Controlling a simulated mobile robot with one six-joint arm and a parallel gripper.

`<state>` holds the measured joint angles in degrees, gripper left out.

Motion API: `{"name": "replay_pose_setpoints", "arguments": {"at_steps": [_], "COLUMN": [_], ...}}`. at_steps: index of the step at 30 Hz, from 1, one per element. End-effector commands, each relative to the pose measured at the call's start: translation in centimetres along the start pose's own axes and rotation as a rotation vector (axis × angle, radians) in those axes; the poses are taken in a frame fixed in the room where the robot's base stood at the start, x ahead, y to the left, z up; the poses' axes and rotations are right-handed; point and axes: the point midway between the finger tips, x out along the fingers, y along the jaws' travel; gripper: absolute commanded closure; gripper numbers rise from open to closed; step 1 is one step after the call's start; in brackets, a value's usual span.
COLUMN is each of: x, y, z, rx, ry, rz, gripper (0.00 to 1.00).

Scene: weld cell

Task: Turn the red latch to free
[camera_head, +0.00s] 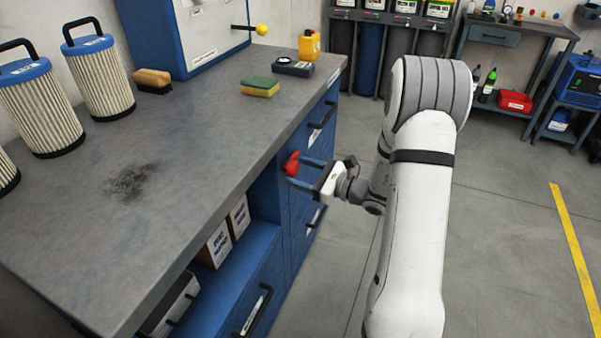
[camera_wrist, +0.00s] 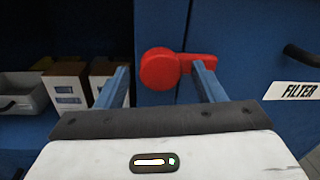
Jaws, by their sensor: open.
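The red latch (camera_head: 291,163) is on the blue front of the workbench, just under the edge of the top. In the wrist view the red latch (camera_wrist: 162,68) has a round knob on the left and a short arm pointing right across a panel seam. My gripper (camera_head: 304,172) is open, with its two blue fingers reaching toward the cabinet front at the latch. In the wrist view my gripper (camera_wrist: 160,85) has one finger left of the knob and the other over the lower right end of the latch arm. I cannot tell whether either finger touches it.
The grey workbench top (camera_head: 200,160) overhangs the cabinet. A drawer handle (camera_head: 322,117) and a door handle (camera_wrist: 302,57) stick out nearby. The floor (camera_head: 490,230) to the right is clear.

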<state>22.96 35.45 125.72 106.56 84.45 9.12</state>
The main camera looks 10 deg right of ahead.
Motion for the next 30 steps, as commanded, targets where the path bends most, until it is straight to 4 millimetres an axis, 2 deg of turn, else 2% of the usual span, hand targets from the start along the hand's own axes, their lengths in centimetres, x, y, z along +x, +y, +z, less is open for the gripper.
{"name": "replay_pose_setpoints", "arguments": {"at_steps": [10,30], "x": [0.48,0.41], "y": [-0.02,-0.08], "z": [0.01,0.02], "rx": [0.0,-0.001], "ry": [0.0,0.0], "rz": [-0.001,-0.002], "gripper": [0.38,0.93]}}
